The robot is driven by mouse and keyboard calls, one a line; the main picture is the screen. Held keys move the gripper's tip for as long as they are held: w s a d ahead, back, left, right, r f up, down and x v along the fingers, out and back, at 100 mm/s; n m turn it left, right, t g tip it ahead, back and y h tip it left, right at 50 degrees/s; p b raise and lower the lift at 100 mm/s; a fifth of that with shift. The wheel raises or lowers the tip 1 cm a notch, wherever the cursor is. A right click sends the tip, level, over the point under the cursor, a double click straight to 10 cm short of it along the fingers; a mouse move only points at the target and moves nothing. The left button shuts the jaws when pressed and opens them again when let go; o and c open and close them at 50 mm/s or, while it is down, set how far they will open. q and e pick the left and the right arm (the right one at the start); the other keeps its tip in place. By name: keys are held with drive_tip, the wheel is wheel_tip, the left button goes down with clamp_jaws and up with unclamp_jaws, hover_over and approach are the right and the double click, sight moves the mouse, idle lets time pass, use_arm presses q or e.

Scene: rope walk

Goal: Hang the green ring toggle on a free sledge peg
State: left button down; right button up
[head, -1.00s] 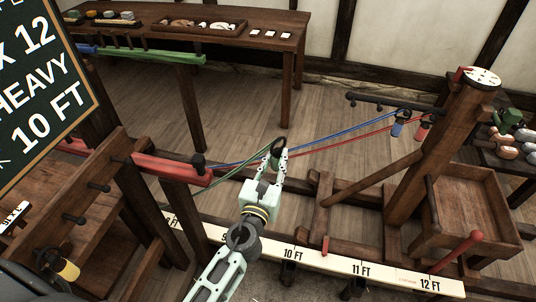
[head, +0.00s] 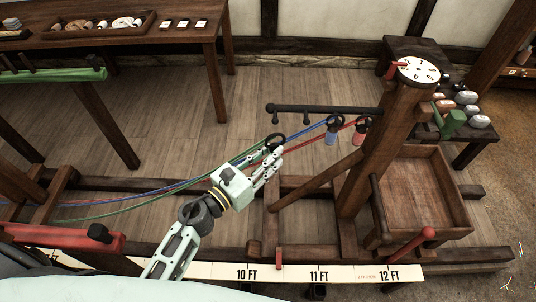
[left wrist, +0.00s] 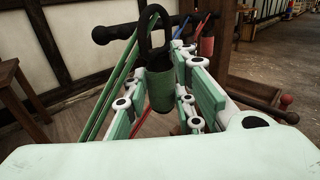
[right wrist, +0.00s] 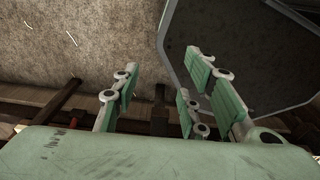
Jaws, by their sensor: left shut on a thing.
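The green ring toggle (left wrist: 160,90) has a green-wrapped body and a dark ring at its top. My left gripper (head: 271,154) is shut on its body and holds it upright, with green rope trailing left. In the head view the ring shows above the fingertips, while the body is mostly hidden. The dark sledge bar (head: 325,109) is beyond and above the gripper; its pegs toward the left end look bare. A blue toggle (head: 331,136) and a red toggle (head: 360,134) hang toward its right end. My right gripper (right wrist: 160,85) is open and empty.
The sledge's wooden post (head: 378,150) and slanted brace (head: 318,181) stand right of my left gripper. Blue and red ropes cross close to the gripper. A scale board (head: 210,270) runs along the front.

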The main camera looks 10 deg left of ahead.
use_arm(q)
drive_tip(key=w, duration=0.3)
drive_tip(key=shift+w+a+f, duration=0.1)
drive_tip(key=shift+w+a, duration=0.05)
drive_tip(key=shift+a, duration=0.2)
drive_tip(key=shift+w, duration=0.25)
drive_tip(key=shift+w+a+f+b, duration=0.25)
drive_tip(key=shift+w+b, duration=0.1)
drive_tip(key=shift+w, duration=0.5)
drive_tip(key=shift+w+a+f+b, duration=0.15)
drive_tip(key=shift+w+f+b, duration=0.15)
drive_tip(key=shift+w, duration=0.6)
drive_tip(key=shift+w+a+f+b, duration=0.2)
drive_tip(key=shift+w+b, duration=0.2)
drive_tip(key=shift+w, duration=0.45)
use_arm(e)
drive_tip(key=shift+w+d+f, duration=0.1)
drive_tip(key=shift+w+f, duration=0.05)
drive_tip(key=shift+f, duration=0.4)
drive_tip(key=shift+w+f, duration=0.15)
drive_tip(key=shift+f, duration=0.35)
drive_tip(key=shift+w, duration=0.1)
